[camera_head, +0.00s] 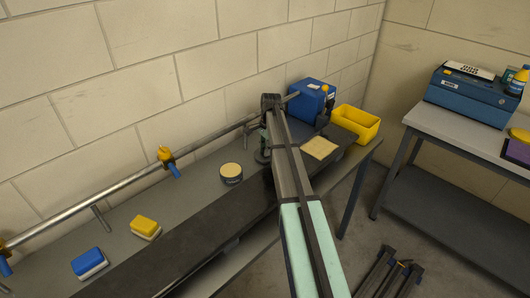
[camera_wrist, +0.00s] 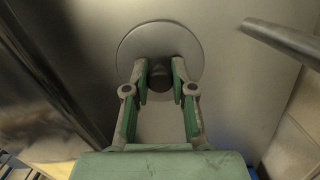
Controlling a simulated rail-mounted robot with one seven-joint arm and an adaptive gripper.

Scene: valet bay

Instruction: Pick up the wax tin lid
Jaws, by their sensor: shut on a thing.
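The wax tin lid (camera_wrist: 135,42) is a flat grey disc with a dark knob, seen from above in the wrist view. My gripper (camera_wrist: 160,72) has its green-padded fingers on both sides of the knob and is shut on it. I cannot tell whether the lid touches the bench or is just above it. In the head view my gripper (camera_head: 262,147) is low over the back of the bench, partly hidden by my arm. An open round tin (camera_head: 231,172) with pale yellow wax stands on the bench to its left.
A metal rail (camera_head: 110,190) runs along the wall behind the bench, close to my gripper. A blue box (camera_head: 311,99), a yellow bin (camera_head: 362,124) and a cream cloth (camera_head: 320,148) are to the right. Yellow (camera_head: 145,226) and blue (camera_head: 88,261) sponges lie at the left.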

